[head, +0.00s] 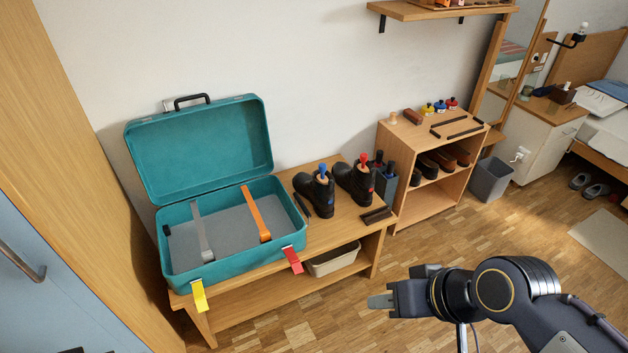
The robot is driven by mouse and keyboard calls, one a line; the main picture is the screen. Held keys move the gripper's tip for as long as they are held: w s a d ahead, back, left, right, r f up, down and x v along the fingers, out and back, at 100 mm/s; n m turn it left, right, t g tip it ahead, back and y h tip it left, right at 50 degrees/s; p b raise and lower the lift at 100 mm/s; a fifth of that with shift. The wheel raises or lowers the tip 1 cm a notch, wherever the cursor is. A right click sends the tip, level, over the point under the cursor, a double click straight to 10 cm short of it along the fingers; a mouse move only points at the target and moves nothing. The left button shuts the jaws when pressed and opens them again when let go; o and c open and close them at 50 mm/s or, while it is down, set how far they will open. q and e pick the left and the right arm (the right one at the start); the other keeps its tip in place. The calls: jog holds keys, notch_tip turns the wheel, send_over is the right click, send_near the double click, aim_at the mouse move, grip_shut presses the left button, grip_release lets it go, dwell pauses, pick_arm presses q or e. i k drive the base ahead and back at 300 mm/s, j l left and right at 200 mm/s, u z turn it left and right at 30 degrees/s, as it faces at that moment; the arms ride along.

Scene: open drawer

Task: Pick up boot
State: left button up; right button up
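Two black boots stand upright side by side on a wooden bench. The left boot (316,197) has a blue-topped piece in its opening, and the right boot (356,183) has a red-topped one. My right gripper (378,301) is in front of the bench, over the floor at lower right, well apart from both boots. Its fingers point left and are seen nearly edge-on, so whether they are open cannot be told. No boot is held. My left gripper is out of view.
An open teal suitcase (232,259) fills the bench's left part, its lid against the wall. Brushes lie beside the boots. A beige bin (333,262) sits under the bench (340,227). A wooden shelf (424,203) and grey bin (491,180) stand right. Floor before the bench is clear.

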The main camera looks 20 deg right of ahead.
aim_at(360, 184)
jog(key=u, duration=0.4)
jog(key=l+u, duration=0.1)
jog(key=u, duration=0.75)
jog(key=l+u, duration=0.1)
jog(key=u, duration=1.15)
jog(key=k+l, duration=0.4)
jog(key=l, duration=0.3)
jog(key=k+l+u, duration=0.15)
jog(key=k+l, duration=0.3)
jog(key=l, duration=0.25)
jog(key=k+l, duration=0.45)
jog(key=l, duration=0.15)
jog(key=k+l+u, duration=0.15)
jog(key=k+l, duration=0.3)
jog(key=l, duration=0.2)
jog(key=k+l, duration=0.2)
jog(key=l, duration=0.15)
jog(key=k+l, duration=0.15)
jog(key=l, duration=0.25)
jog(key=k+l, duration=0.2)
jog(key=l, duration=0.2)
